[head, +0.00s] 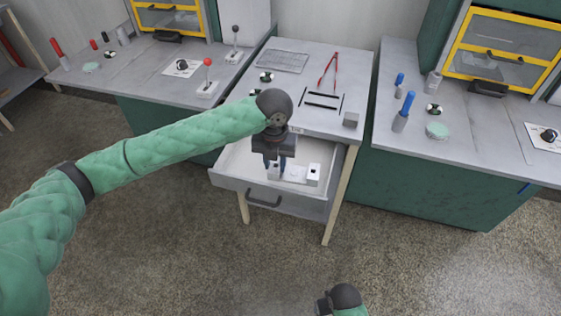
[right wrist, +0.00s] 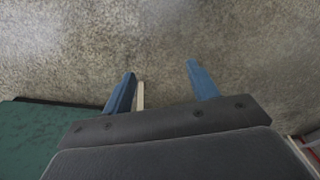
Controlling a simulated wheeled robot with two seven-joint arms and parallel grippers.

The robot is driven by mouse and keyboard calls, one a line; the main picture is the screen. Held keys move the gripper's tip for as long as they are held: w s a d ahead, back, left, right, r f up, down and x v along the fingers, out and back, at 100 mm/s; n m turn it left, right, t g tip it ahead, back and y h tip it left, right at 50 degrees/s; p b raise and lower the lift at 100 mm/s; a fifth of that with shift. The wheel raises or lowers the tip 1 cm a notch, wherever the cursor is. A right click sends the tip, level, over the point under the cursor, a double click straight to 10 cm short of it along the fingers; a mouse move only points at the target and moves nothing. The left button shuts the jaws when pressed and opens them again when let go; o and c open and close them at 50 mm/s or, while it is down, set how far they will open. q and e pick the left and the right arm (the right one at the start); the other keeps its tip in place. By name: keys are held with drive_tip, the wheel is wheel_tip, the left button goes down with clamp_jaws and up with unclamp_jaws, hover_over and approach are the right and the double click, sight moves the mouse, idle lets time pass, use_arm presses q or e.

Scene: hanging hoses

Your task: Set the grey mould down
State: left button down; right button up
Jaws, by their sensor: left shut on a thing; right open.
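The grey mould (head: 297,174) looks like a pale grey piece with raised blocks at its ends, each with a dark spot. It is at the open drawer (head: 229,181) of the middle table. My left gripper (head: 276,166) points down over the drawer, its blue fingers shut on the mould's left part. The fingers hide some of it, and I cannot tell whether it touches the drawer floor. My right gripper (right wrist: 160,78) is open and empty above bare floor, and the right wrist (head: 342,298) shows low in the head view.
The middle table top (head: 318,75) holds a small grey cube (head: 351,120), red-handled pliers (head: 328,70), black strips (head: 322,101) and a metal grid (head: 284,61). Benches with blue-handled tools (head: 406,106) and levers (head: 208,78) flank it. The floor in front is clear.

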use_arm(q)
drive_tip(key=shift+w+d+f+m, duration=0.15)
drive_tip(key=shift+w+m, duration=0.15)
drive_tip(key=shift+m, duration=0.3)
drive_tip(key=p, duration=0.4)
hover_over(260, 169)
wheel_tip(260, 169, down, 7)
drive_tip(key=shift+r, duration=0.2)
drive_tip(key=shift+s+f+p, duration=0.1)
drive_tip(key=shift+f+p, duration=0.6)
drive_tip(key=shift+f, duration=1.3)
use_arm(e)
drive_tip(key=s+d+f, duration=0.1)
drive_tip(key=f, duration=0.7)
drive_tip(key=s+d+f, duration=0.2)
drive_tip(key=f, duration=0.7)
drive_tip(key=shift+f+t, duration=0.15)
drive_tip(key=shift+t, duration=0.15)
use_arm(q)
drive_tip(key=shift+f, duration=0.1)
use_arm(e)
drive_tip(key=shift+s, duration=0.1)
use_arm(q)
drive_tip(key=c, duration=1.1)
unclamp_jaws()
